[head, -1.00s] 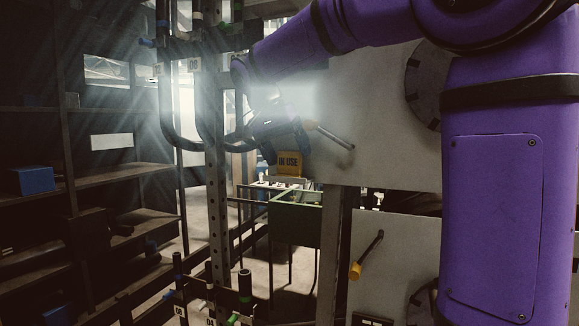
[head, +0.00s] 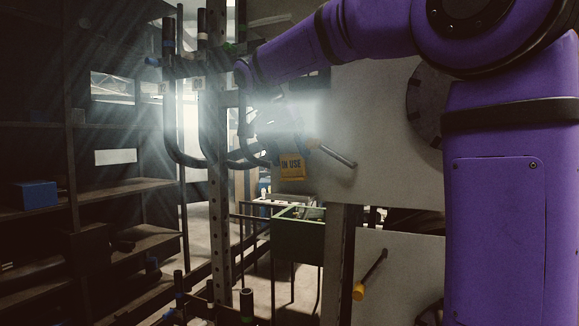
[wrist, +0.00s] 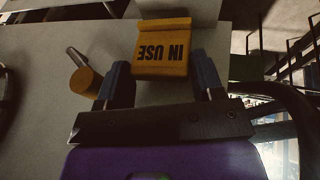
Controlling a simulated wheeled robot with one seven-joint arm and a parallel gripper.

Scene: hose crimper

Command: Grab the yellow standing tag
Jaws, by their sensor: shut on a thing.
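The yellow tag (head: 292,167), marked "IN USE", shows near the middle of the head view, just below my gripper (head: 287,146). In the wrist view the yellow tag (wrist: 162,48) has its lettering upside down and sits between the two blue fingers of my gripper (wrist: 160,70). My gripper is shut on the tag. In the head view, the tag hangs clear above the bench behind it. Glare and dark hoses hide part of the gripper in the head view.
A pale panel (head: 390,130) with a lever (head: 338,156) stands right of the tag. Curved black hoses (head: 172,120) hang at left.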

